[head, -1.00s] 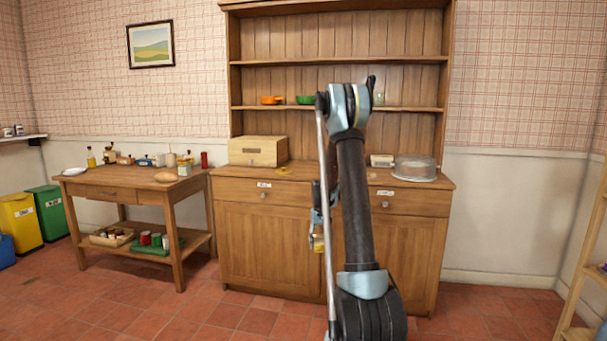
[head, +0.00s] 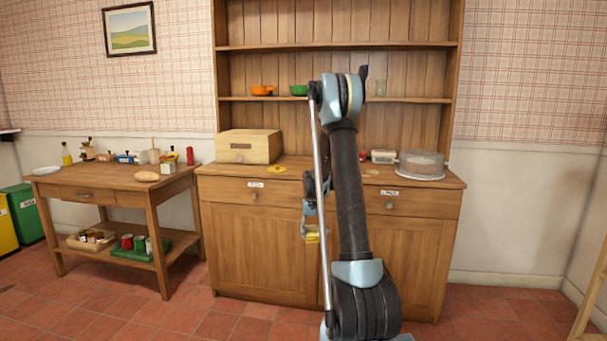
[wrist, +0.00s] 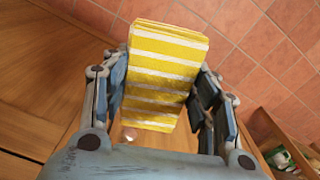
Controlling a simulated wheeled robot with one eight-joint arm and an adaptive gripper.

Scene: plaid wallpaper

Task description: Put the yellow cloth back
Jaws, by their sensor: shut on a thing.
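The yellow cloth (wrist: 165,70) is folded, with white stripes, and sits between the two fingers of my gripper (wrist: 160,88) in the wrist view. The gripper is shut on it. In the head view my gripper (head: 310,212) hangs beside my arm, in front of the cabinet (head: 255,245), and a small bit of the yellow cloth (head: 313,237) shows below it. The cabinet's left drawer (head: 225,190) and right drawer (head: 430,204) are both shut and carry small white labels that are too small to read. My arm hides the middle of the cabinet.
A wooden box (head: 249,147), a flat yellow thing (head: 277,169) and a covered cake stand (head: 421,165) are on the cabinet top. Orange (head: 262,90) and green (head: 299,90) pots stand on its shelf. A wooden side table (head: 110,185) stands left. The tiled floor (head: 130,310) in front is clear.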

